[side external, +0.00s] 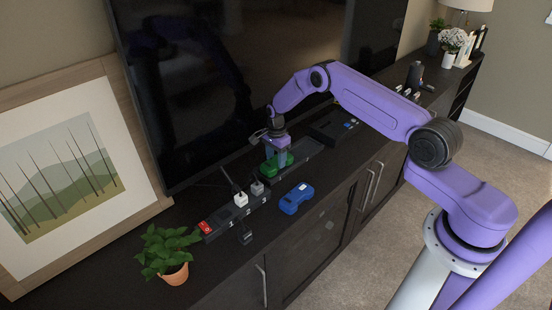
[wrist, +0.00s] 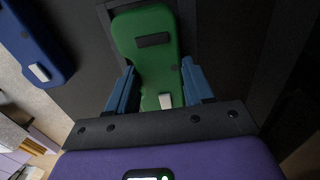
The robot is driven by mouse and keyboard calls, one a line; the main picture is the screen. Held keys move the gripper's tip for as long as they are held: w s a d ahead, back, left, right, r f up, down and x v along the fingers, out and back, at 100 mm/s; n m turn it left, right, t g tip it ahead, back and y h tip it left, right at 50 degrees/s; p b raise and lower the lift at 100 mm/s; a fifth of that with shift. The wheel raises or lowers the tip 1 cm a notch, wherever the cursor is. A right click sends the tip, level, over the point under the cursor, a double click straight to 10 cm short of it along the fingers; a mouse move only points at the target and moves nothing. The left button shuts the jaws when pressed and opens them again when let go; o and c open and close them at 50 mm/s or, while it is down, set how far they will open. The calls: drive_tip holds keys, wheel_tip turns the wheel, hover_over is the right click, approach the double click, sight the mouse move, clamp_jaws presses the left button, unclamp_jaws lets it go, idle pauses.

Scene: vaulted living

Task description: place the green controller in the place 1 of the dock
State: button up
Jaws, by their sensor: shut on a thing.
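The green controller (side external: 277,164) is between the fingers of my gripper (side external: 276,150), which points down over the cabinet top. In the wrist view the green controller (wrist: 147,45) lies lengthwise between the two blue fingers of my gripper (wrist: 160,88), which are shut on its sides. A dark, low tray that looks like the dock (side external: 307,148) lies under and beside the green controller. In the wrist view a dark raised edge (wrist: 188,25) borders the controller's far end. I cannot tell whether the controller touches the dock or is above it.
A blue controller (side external: 297,198) lies in front on the cabinet top (side external: 285,232). A power strip (side external: 228,216) with a red switch and plugs is to the left, near a potted plant (side external: 168,252). A black box (side external: 334,125) stands right, and a television (side external: 230,80) behind.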

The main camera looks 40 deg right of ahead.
sight(276, 160)
drive_tip(key=shift+f, duration=0.25)
drive_tip(key=o, duration=1.2)
wheel_tip(276, 160, up, 12)
drive_tip(key=shift+r, duration=0.2)
